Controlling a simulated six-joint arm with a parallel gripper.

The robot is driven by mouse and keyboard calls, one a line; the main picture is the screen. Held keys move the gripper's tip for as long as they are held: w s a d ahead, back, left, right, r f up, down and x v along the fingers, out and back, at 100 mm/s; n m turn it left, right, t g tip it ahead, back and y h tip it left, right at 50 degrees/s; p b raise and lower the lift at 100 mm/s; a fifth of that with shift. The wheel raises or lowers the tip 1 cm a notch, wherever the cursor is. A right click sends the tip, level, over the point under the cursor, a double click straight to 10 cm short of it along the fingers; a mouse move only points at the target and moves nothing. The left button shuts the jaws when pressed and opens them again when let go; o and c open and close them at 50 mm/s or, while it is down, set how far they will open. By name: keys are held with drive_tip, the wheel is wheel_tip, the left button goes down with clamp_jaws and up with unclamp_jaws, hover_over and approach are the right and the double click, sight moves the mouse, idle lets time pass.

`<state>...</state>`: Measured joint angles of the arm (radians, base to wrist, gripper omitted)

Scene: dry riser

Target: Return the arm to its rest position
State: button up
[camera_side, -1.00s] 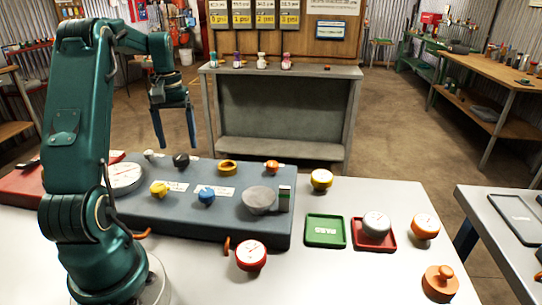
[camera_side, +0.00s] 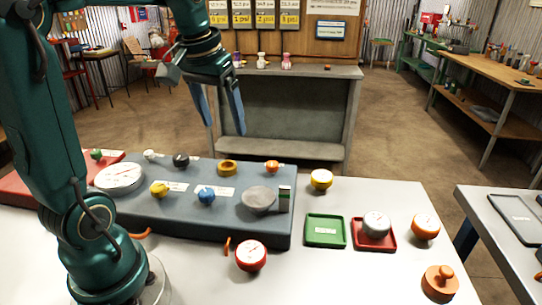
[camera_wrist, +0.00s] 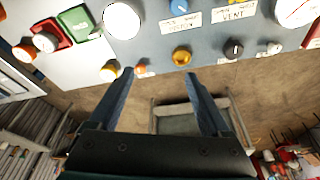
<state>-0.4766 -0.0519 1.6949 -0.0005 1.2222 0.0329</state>
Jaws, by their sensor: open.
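My gripper (camera_side: 221,112) is open and empty. In the side view its two dark blue fingers hang apart and point down, in front of the grey bench behind the worktable and above the back of the grey panel (camera_side: 150,217). In the wrist view the gripper (camera_wrist: 158,80) shows its fingers spread, with floor and the panel's back edge visible between them. The fingers touch nothing.
The panel carries a dial (camera_side: 119,177), several knobs and a grey disc (camera_side: 259,199).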

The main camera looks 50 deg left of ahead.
drive_tip(key=s+d+f+m+t+h, duration=0.1)
drive_tip(key=s+d+f+m, duration=0.4)
drive_tip(key=s+d, duration=0.5)
drive_tip(key=shift+d+t, duration=0.9)
drive_tip(key=shift+d, duration=0.4)
